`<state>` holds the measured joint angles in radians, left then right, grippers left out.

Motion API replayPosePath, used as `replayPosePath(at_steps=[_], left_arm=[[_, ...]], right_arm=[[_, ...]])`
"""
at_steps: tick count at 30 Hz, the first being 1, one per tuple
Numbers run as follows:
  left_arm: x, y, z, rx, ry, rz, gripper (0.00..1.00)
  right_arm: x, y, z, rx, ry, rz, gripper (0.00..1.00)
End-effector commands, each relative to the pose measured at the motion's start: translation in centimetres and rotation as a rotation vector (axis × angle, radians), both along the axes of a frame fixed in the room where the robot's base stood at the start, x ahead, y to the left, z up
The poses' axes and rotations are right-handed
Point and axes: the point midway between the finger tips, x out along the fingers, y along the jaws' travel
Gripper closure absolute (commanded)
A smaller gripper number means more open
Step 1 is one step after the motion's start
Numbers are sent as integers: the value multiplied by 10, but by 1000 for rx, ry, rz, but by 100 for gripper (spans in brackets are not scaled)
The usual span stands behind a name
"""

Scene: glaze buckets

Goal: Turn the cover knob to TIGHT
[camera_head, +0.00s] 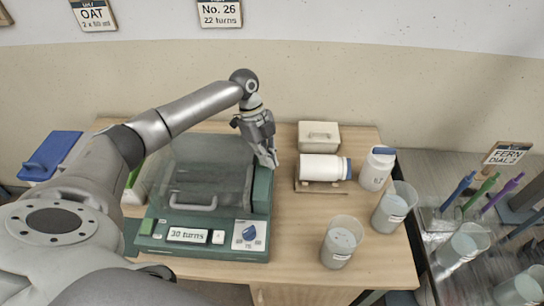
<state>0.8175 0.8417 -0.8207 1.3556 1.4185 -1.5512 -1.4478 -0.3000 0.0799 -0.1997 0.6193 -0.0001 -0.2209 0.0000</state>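The cover knob (249,233) is a small blue knob on a white panel at the front right of a green machine (262,190). The panel's marks are too small to read, so I cannot tell its setting. The machine has a clear cover (205,160) with a grey handle, and a display reading "30 turns". My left gripper (268,161) points down at the machine's back right corner, well behind the knob and apart from it. Its fingers look close together, but the angle hides whether they are open or shut. My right gripper is not in view.
A white jar (320,168) lies on a wooden stand, with a lidded box (318,136) behind it. Another white jar (377,168) stands to its right. Two clear buckets (341,242) (394,206) stand at the table's right. Bare wood lies right of the machine.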

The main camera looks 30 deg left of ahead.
Motion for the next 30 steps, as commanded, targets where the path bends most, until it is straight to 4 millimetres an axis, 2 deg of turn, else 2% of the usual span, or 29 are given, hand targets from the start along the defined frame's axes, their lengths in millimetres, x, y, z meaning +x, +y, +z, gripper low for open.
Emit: replayPosePath(at_steps=[1,16,30], left_arm=[[1,8,0,15,-2,11,100],[2,8,0,15,0,14,100],[18,6,2,13,-6,16,100]], right_arm=[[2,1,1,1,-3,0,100],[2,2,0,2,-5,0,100],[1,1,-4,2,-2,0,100]])
